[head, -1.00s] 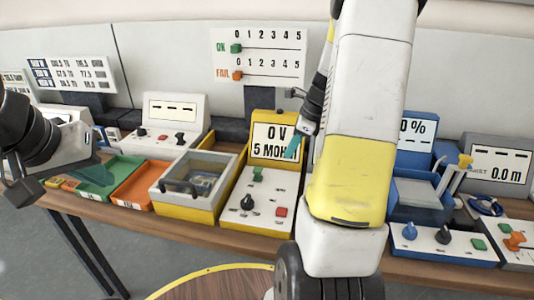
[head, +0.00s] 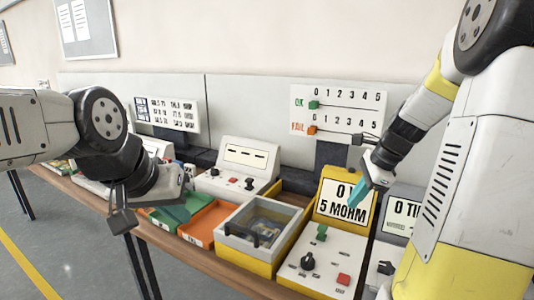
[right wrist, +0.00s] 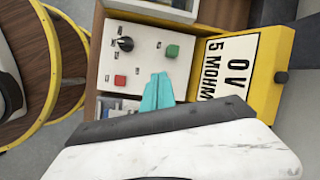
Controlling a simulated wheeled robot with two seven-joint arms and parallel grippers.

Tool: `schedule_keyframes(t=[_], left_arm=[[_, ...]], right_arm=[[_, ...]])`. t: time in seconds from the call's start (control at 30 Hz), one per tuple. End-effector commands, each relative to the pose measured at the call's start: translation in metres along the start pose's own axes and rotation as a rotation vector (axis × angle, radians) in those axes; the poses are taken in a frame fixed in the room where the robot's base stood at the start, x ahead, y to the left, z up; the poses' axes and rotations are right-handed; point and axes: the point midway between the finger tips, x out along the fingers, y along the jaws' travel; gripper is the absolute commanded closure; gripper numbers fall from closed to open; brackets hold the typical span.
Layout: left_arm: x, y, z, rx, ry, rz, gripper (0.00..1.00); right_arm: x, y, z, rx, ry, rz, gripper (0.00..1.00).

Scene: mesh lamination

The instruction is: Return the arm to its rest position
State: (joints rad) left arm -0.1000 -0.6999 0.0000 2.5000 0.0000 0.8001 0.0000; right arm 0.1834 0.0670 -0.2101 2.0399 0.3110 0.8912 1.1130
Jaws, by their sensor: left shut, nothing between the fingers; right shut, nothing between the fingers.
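My right gripper (head: 358,192) has teal fingertips, shut with nothing between them. In the head view it hangs in front of the yellow tester's 0 V / 5 MOHM display (head: 343,208). Its fingertips also show in the right wrist view (right wrist: 157,92), seen over the tester's white control panel (right wrist: 138,60).
The wooden bench carries an orange tray (head: 207,222), a yellow-based lidded box (head: 262,228) and a white console (head: 238,165). An OK/FAIL board (head: 338,110) stands behind. My right arm hides the bench's right end.

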Motion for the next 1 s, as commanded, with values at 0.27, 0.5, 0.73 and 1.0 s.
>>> schedule_keyframes(t=[0.27,0.5,0.73,1.0], left_arm=[[0.000,0.000,0.000,0.000,0.000,0.000,1.00],[0.000,0.000,0.000,0.000,0.000,0.000,1.00],[0.000,0.000,0.000,0.000,0.000,0.000,1.00],[0.000,0.000,0.000,0.000,0.000,0.000,1.00]], right_arm=[[-0.060,0.080,0.092,-0.934,0.091,-0.116,1.00],[-0.079,0.142,0.122,-1.575,0.241,-0.168,1.00],[-0.081,0.163,0.127,-1.798,0.313,-0.172,1.00],[-0.081,0.163,0.127,-1.804,0.314,-0.172,1.00]])
